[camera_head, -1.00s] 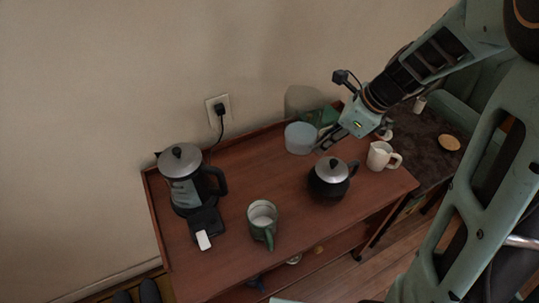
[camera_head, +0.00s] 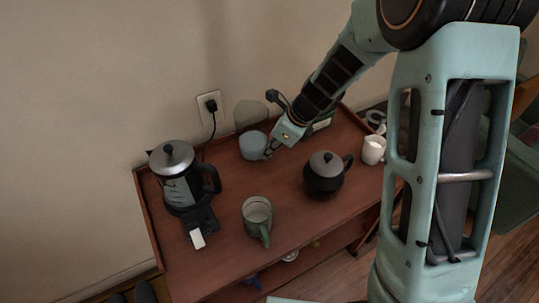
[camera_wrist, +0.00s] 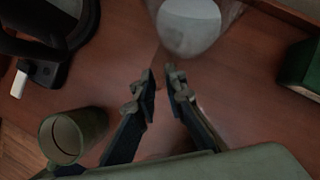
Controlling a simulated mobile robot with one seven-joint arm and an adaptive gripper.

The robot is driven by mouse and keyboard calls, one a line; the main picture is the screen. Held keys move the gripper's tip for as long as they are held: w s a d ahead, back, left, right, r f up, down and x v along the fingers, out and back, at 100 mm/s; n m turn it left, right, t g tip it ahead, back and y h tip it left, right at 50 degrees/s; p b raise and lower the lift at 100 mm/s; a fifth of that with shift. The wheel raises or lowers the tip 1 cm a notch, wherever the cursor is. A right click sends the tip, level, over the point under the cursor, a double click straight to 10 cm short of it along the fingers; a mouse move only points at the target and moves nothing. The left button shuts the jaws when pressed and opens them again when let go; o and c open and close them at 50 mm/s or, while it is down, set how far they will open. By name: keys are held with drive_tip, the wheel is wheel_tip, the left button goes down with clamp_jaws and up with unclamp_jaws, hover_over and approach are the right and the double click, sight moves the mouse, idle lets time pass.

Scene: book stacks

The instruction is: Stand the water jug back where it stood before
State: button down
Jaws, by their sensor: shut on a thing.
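The water jug (camera_head: 252,146) is clear glass with pale bluish water in its lower part. It is near the back edge of the wooden table, and its faint upper wall shows against the room wall. It looks about upright; I cannot tell whether its base touches the tabletop. In the wrist view the jug (camera_wrist: 188,28) is just beyond my fingertips. My gripper (camera_head: 271,150) is at the jug's right side, shut on it, apparently by the handle. In the wrist view the gripper (camera_wrist: 160,85) has its fingertips a small gap apart; the clear handle is hard to make out.
An electric kettle (camera_head: 180,182) stands at the left of the table (camera_head: 225,245). A green mug (camera_head: 257,218) is in front, a black teapot (camera_head: 325,178) at right of middle, a white creamer (camera_head: 373,150) at right. A green box (camera_head: 322,122) is behind my gripper.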

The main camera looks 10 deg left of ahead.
wheel_tip(320, 180, down, 2)
drive_tip(key=shift+w+d+f, duration=0.1)
drive_tip(key=c, duration=2)
unclamp_jaws()
drive_tip(key=p+v, duration=0.2)
drive_tip(key=v, duration=1)
